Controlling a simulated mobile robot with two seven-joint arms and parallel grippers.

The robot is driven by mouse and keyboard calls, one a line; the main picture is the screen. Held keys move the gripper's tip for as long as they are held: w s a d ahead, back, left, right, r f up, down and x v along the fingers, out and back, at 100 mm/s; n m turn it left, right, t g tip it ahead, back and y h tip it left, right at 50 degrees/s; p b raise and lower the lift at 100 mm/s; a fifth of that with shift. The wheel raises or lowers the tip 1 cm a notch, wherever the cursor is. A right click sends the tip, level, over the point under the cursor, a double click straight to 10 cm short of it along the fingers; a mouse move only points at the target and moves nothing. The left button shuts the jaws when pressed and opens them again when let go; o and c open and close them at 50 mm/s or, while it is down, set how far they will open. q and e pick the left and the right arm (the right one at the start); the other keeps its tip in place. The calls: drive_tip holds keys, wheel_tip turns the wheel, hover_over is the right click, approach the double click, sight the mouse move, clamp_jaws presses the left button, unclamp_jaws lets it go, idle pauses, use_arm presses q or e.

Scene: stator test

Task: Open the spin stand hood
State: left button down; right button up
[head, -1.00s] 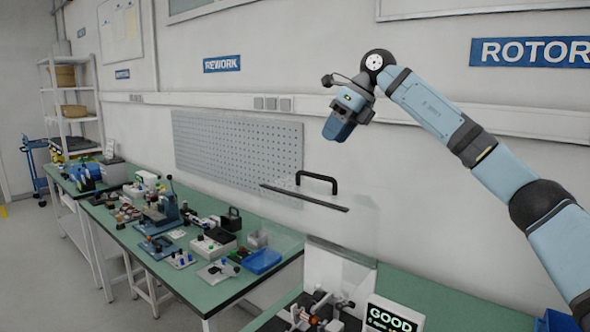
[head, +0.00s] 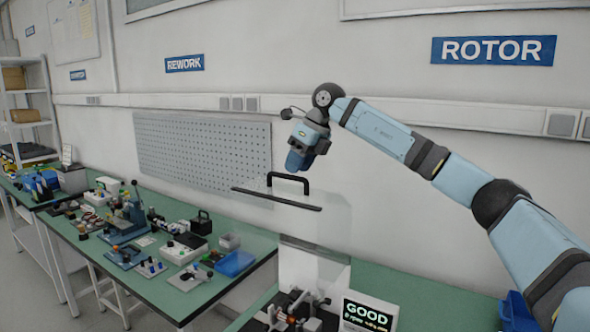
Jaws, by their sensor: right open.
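The spin stand hood (head: 318,218) is a clear cover with a dark front strip and a black bar handle (head: 288,178) on it. It is raised and tilted above the spin stand (head: 296,310), whose fixture parts show at the bottom edge. A lit screen reading GOOD (head: 368,314) stands beside the fixture. My right gripper (head: 297,163) hangs just above the handle, apart from it as far as I can see. It is open, with nothing visible in it; its fingertips are hard to make out. My left gripper is not in view.
A green bench at left (head: 172,298) holds several tools, a press (head: 130,215) and a blue bin (head: 236,262). A perforated panel (head: 205,155) is on the wall behind. Another blue bin (head: 517,312) is at lower right. The air left of my right gripper is free.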

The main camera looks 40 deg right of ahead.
sight(276, 200)
drive_tip(key=shift+x, duration=1)
clamp_jaws()
drive_tip(key=shift+h, duration=0.4)
drive_tip(key=s+a+f+b, duration=0.1)
drive_tip(key=a, duration=0.1)
drive_tip(key=s+a+f+b, duration=0.1)
drive_tip(key=a+f, duration=0.1)
drive_tip(key=a, duration=0.1)
drive_tip(key=s+a+f+b, duration=0.1)
drive_tip(key=a+f, duration=0.1)
drive_tip(key=shift+a+f, duration=0.1)
drive_tip(key=shift+a, duration=0.1)
unclamp_jaws()
drive_tip(key=shift+a, duration=0.15)
drive_tip(key=shift+s, duration=0.1)
